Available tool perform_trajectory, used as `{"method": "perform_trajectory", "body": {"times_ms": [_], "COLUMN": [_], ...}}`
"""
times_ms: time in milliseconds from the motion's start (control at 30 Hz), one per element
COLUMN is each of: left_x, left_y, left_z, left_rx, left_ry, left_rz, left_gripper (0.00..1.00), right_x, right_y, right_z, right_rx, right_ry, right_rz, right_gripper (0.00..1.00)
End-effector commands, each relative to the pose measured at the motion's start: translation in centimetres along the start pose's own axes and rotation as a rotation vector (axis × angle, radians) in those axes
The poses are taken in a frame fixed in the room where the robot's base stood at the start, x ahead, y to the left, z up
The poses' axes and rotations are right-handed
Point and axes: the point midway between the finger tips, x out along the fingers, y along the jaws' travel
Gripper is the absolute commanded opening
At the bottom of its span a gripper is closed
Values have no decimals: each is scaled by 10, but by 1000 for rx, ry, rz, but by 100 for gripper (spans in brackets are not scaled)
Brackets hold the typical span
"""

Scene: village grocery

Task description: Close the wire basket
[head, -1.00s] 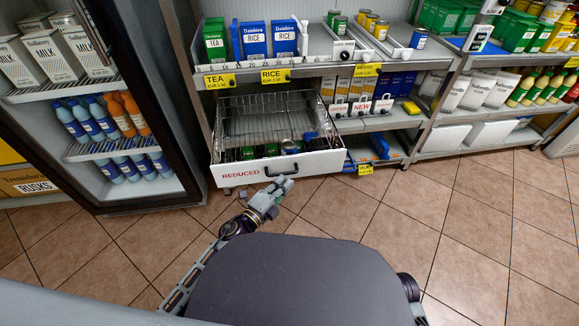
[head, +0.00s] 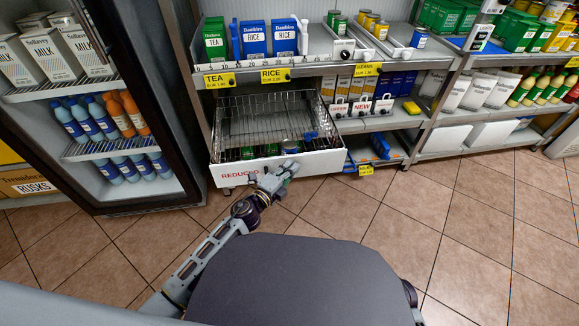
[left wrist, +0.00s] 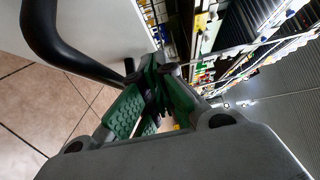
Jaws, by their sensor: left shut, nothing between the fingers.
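The wire basket (head: 228,168) is a pulled-out drawer with wire sides, under the tea and rice shelf in the head view. Its white front panel bears the word REDUCED, partly covered by my gripper. A few small goods lie near its front. My left gripper (head: 290,169) is shut and empty, at the right part of the front panel. In the left wrist view, the green-padded fingers (left wrist: 155,100) are together beside a black bar handle (left wrist: 75,62) on the white panel (left wrist: 95,25). I cannot tell whether they touch the panel. My right gripper is out of view.
A fridge (head: 112,195) with milk and bottles stands left of the basket, its dark door frame close by. A lower shelf with blue goods (head: 380,146) is to the right. The tiled floor (head: 470,220) at the right is clear.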

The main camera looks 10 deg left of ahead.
Motion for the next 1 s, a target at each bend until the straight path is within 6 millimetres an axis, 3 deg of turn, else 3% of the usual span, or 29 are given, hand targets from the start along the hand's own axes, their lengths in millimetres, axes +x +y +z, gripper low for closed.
{"method": "perform_trajectory", "body": {"times_ms": [1000], "left_x": [17], "left_y": [0], "left_z": [18], "left_rx": [3], "left_ry": [-1], "left_rz": [0], "left_gripper": [0], "right_x": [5], "right_y": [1], "right_z": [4], "right_rx": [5], "right_ry": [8], "right_rz": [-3], "right_gripper": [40]}}
